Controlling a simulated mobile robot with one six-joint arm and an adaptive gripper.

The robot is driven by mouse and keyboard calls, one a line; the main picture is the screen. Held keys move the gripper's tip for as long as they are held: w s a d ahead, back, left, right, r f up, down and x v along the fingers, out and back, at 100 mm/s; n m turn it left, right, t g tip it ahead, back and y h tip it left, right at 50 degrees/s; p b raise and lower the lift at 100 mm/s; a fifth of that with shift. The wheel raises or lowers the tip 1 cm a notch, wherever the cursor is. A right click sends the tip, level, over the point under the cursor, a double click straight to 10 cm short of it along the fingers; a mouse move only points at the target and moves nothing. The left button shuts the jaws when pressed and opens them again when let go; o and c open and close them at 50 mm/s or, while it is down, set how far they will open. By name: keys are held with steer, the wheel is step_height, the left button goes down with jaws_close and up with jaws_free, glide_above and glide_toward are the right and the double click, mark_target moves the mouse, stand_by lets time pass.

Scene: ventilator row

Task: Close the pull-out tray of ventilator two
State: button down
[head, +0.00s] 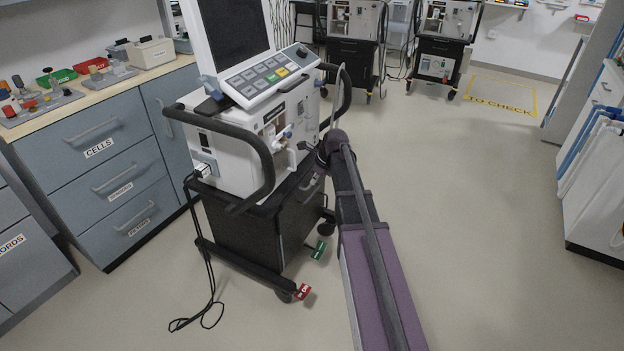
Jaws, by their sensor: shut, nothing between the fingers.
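A white ventilator (225,150) on a black wheeled cart (262,235) stands close in front of me, left of centre. No number is readable on it. My arm reaches up from the bottom to its right front side. My gripper (306,147) is shut and empty at the ventilator's front, close to the lower part of the white body. I cannot tell whether it touches. The pull-out tray cannot be made out clearly; the arm and the side handle (262,165) cover part of the area between body and cart.
Two more ventilators, one at the back centre (354,22) and one at the back right (446,18), stand far off. A blue drawer cabinet (125,160) is at left. Black cable (208,285) lies on the floor. Red (302,292) and green (318,249) tags sit at the casters. Floor at right is clear.

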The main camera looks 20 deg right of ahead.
steer(key=shift+s+d+r+p, duration=0.15)
steer(key=shift+r+p, duration=0.15)
steer(key=shift+r, duration=0.2)
steer(key=shift+s, duration=0.1)
stand_by(0.3)
